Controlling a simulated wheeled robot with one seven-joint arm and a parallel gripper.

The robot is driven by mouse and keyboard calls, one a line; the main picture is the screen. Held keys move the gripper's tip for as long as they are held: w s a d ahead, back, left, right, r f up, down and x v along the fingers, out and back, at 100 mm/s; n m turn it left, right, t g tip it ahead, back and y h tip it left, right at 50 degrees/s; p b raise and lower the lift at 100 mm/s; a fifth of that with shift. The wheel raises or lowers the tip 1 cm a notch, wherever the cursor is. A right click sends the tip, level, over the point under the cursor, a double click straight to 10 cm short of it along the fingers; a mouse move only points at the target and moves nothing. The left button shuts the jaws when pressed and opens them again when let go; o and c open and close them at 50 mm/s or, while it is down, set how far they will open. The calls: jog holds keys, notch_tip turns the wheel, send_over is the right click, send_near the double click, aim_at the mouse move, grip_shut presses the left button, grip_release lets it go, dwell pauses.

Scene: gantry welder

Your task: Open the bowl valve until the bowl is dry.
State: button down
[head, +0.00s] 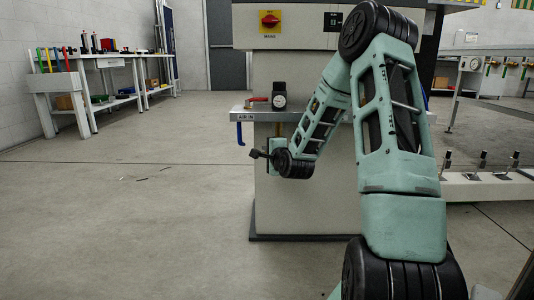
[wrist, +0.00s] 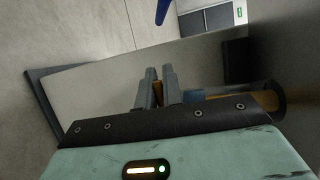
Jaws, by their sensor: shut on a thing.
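My gripper (wrist: 160,82) is shut on a small brass-coloured piece (wrist: 157,93), of which only a sliver shows between the grey fingers in the wrist view. It may be the bowl valve, but its shape is mostly hidden. In the head view my gripper (head: 256,153) is in front of the pale machine cabinet, below the shelf marked AIR IN. A black unit with a round gauge (head: 280,97) stands on that shelf. A brass-coloured cylinder (wrist: 296,100) shows at the right in the wrist view.
The cabinet (head: 300,205) stands close behind my gripper. A blue lever or hose (head: 239,133) hangs from the shelf (head: 246,114), and a red-handled part (head: 257,100) lies on top. A workbench (head: 95,62) stands far left. The floor at left is mostly clear.

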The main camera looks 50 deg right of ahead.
jog(key=shift+n+p, duration=0.3)
jog(key=shift+p, duration=0.15)
jog(key=shift+s+d+f+n+g+h+p, duration=0.65)
jog(key=shift+n+g+p, duration=0.65)
jog(key=shift+n+p, duration=0.95)
jog(key=shift+s+d+f+n+g+h+p, duration=0.35)
jog(key=shift+n+g+h+p, duration=0.85)
jog(key=shift+p, duration=1.6)
jog(key=shift+s+d+f+n+g+h+p, duration=0.5)
jog(key=shift+n+g+p, duration=0.9)
jog(key=shift+n+p, duration=1)
jog(key=shift+s+a+f, duration=0.1)
jog(key=shift+f, duration=0.15)
jog(key=c, duration=1.5)
grip_release()
jog(key=shift+c, duration=0.2)
